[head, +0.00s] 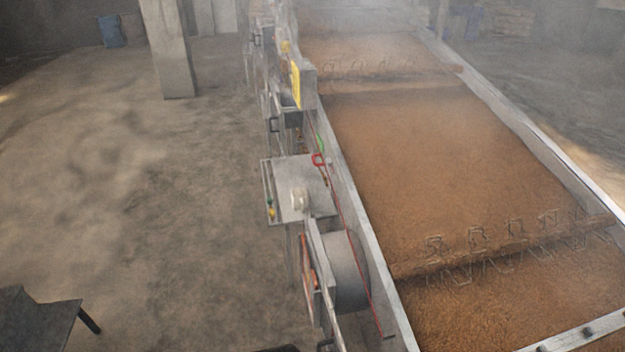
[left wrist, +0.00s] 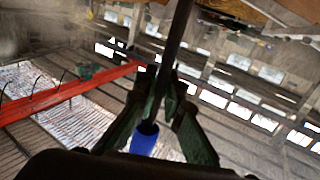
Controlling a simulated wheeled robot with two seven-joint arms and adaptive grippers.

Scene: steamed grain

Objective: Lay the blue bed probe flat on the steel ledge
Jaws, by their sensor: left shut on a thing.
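In the left wrist view, my left gripper (left wrist: 162,88) has its green fingers closed around the dark shaft of the blue bed probe (left wrist: 176,35). The probe's blue end (left wrist: 144,143) shows below the fingers, and the shaft runs up and out of the top of the picture. The far end of the shaft is out of view. The steel ledge appears to be the pale rim (head: 378,265) along the left side of the grain bed in the head view. Neither gripper nor the probe can be made out in the head view.
Brown grain (head: 430,140) fills the long bed, with wire-like stirrers (head: 480,245) across it. A steel box (head: 300,190) and a round drum (head: 345,270) stand out from the bed's left side. Bare floor (head: 130,190) lies left. Steam hazes the back.

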